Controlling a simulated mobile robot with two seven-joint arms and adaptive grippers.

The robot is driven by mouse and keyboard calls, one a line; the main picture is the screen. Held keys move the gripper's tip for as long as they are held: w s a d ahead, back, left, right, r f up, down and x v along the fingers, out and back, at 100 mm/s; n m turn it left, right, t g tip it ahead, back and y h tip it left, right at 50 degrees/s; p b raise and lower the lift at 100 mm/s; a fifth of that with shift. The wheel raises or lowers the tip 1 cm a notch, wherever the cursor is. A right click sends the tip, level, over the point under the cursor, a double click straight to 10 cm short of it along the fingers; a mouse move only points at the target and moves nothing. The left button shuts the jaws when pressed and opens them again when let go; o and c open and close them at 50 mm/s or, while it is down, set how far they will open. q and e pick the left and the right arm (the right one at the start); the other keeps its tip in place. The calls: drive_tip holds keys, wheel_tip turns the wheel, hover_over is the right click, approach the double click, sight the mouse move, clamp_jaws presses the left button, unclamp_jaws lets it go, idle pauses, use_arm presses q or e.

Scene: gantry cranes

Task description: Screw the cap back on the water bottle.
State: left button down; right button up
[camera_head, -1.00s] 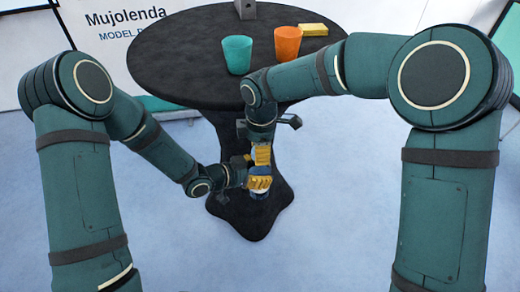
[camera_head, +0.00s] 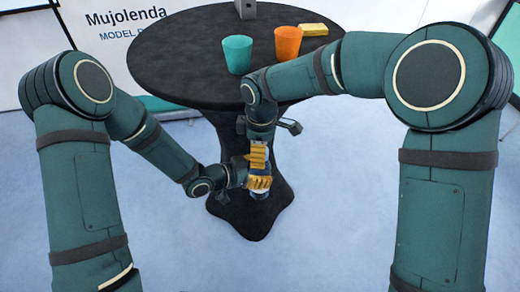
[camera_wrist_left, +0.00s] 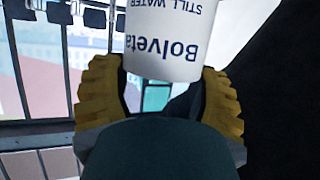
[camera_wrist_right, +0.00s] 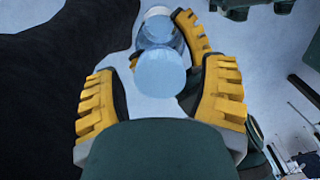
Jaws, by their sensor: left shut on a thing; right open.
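The water bottle is clear pale blue with a white label. In the left wrist view its label (camera_wrist_left: 170,42) reads "Bolveta Still Water" upside down. My left gripper (camera_head: 259,183) is shut around the bottle, its yellow fingers on both sides. My right gripper (camera_head: 258,157) is open just above the left one. In the right wrist view a round pale blue end (camera_wrist_right: 161,73) of the bottle lies between the open right fingers, with gaps at both sides. I cannot tell whether this disc is the cap. Below the left gripper, a bottle part (camera_head: 259,194) shows in the head view.
A round black table (camera_head: 165,65) stands behind the grippers, its dark pedestal (camera_head: 250,222) close beyond the bottle. On it are a teal cup (camera_head: 237,55), an orange cup (camera_head: 288,43), a yellow block (camera_head: 313,29) and a grey object (camera_head: 245,9). The floor around is clear.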

drive_tip(key=shift+r, duration=2.25)
drive_tip(key=shift+c, duration=0.9)
drive_tip(key=shift+r+m, duration=0.6)
drive_tip(key=shift+r, duration=1.15)
drive_tip(key=shift+f, duration=4.05)
drive_tip(key=shift+o, duration=0.2)
